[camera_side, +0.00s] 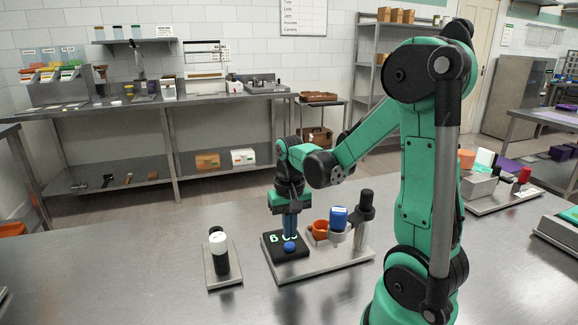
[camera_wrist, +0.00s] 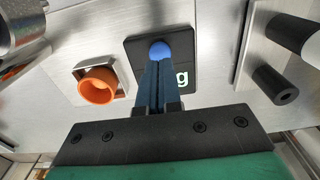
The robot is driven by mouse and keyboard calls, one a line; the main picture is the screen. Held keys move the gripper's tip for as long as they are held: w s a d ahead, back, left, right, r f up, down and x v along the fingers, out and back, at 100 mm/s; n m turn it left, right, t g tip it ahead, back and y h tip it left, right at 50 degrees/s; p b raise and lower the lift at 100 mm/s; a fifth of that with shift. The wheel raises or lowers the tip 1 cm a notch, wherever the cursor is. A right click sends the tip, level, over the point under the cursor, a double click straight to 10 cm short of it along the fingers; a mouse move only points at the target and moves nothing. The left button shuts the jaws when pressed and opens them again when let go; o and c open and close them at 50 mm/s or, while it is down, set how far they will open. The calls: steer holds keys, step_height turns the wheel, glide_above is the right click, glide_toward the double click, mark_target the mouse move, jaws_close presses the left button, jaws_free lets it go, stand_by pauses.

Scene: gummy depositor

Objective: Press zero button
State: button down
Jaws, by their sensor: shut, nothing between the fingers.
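A blue domed button (camera_side: 289,247) sits near the edge of a black panel (camera_side: 283,256) on the metal plate, and I take it for the zero button. My gripper (camera_side: 290,236) points down over this panel with its two blue fingers shut and empty. In the wrist view the button (camera_wrist: 160,49) shows just past the fingertips (camera_wrist: 159,63). The fingers seem very close to the button; I cannot tell whether they touch it. The panel carries pale lit characters, partly hidden by the fingers.
An orange cup (camera_side: 320,230), a blue container (camera_side: 338,217) and a black-capped post (camera_side: 365,205) stand on the same metal plate (camera_side: 330,262), right of the panel. A black-and-white bottle (camera_side: 219,252) stands on a small plate to the left. The table front is clear.

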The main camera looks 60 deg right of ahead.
mark_target(290, 245)
steer(key=shift+f, duration=0.15)
stand_by(0.5)
steer(key=shift+f, duration=1.1)
steer(key=shift+r, duration=3.05)
steer(key=w+a+r+n+t, duration=0.1)
steer(key=a+r+n+t, duration=0.1)
steer(key=a, duration=0.5)
steer(key=w+a+r+n+t, duration=0.1)
steer(key=a+r+n+t, duration=0.1)
steer(key=a+n+t, duration=0.3)
steer(key=a+n, duration=0.2)
steer(key=shift+w+a, duration=0.25)
steer(key=shift+a, duration=0.15)
